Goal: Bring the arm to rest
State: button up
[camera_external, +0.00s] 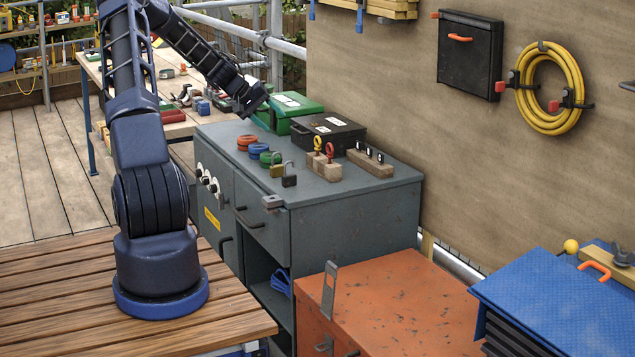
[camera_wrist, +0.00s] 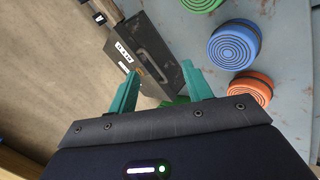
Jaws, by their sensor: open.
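My gripper (camera_external: 256,108) hangs above the back left of the grey cabinet (camera_external: 352,222), near the green case (camera_external: 297,107) and apart from the ringed discs. In the wrist view, its two teal fingers (camera_wrist: 160,72) are spread with nothing held between them. The black case (camera_wrist: 150,48) lies beyond the fingers, and it also shows in the external view (camera_external: 328,131). My arm is bent, reaching up from its base and down toward the cabinet. The fingertips are hard to make out in the external view.
An orange chest (camera_external: 400,300) stands in front. A yellow hose (camera_external: 577,90) hangs on the wall.

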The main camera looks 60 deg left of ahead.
jog(key=w+d+r+m+g, duration=0.15)
jog(key=d+r, duration=0.25)
jog(key=d, duration=0.6)
jog(key=w+d+r+m+g, duration=0.1)
jog(key=w+d+r+m, duration=0.3)
jog(key=d, duration=0.6)
jog(key=s+d+r+m+g, duration=0.1)
jog(key=d+r+g, duration=0.1)
jog(key=d+r, duration=0.5)
jog(key=s+d+r+m+y, duration=0.1)
jog(key=s+d+r, duration=0.35)
jog(key=d, duration=0.65)
jog(key=s+d+r+m, duration=0.25)
jog(key=s+d, duration=0.25)
jog(key=d, duration=0.6)
jog(key=s+d+r+m, duration=0.1)
jog(key=s+d, duration=0.5)
jog(key=s, duration=0.6)
jog(key=s+d+r+m, duration=0.2)
jog(key=s+d, duration=0.5)
jog(key=s, duration=0.5)
jog(key=shift+y, duration=0.3)
